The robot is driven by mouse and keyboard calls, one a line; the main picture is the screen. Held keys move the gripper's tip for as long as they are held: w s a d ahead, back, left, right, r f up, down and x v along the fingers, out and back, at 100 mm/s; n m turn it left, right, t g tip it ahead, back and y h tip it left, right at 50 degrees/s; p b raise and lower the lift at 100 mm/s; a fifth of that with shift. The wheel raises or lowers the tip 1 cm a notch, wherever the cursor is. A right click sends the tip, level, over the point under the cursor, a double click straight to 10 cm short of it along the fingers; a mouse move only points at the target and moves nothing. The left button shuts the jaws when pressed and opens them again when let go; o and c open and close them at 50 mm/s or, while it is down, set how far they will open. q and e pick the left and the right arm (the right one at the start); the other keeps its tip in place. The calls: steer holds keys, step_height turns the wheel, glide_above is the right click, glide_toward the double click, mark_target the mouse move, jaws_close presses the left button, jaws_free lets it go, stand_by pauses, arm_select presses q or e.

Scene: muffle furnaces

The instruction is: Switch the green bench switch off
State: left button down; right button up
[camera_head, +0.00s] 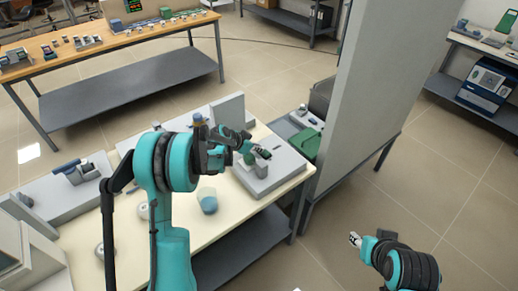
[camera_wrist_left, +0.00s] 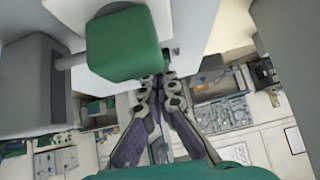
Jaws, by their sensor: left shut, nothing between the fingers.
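A light grey box (camera_head: 285,175) sits at the right end of the bench, with a small green part (camera_head: 248,158) on top, partly covered by my left gripper; I take this for the green bench switch. In the left wrist view a large green block (camera_wrist_left: 122,45) stands close to the lens, just left of and above the fingertips. My left gripper (camera_head: 264,153) is over the grey box, shut and empty; its fingers come together in the left wrist view (camera_wrist_left: 163,80). Contact with the green part cannot be told. My right gripper (camera_head: 355,239) is at the lower right, away from the bench; its fingers are too small to judge.
A beaker with blue liquid (camera_head: 208,200) stands on the bench (camera_head: 240,222) left of the box. A tall grey panel (camera_head: 375,85) rises to the right, with a green object (camera_head: 305,143) beside it. Another wooden table (camera_head: 150,45) stands behind, across open floor.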

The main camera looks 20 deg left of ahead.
arm_select(q)
steer(key=shift+s+d, duration=0.1)
steer(key=shift+s, duration=0.05)
steer(key=shift+s+d, duration=0.4)
steer(key=shift+d, duration=0.15)
steer(key=shift+r, duration=0.15)
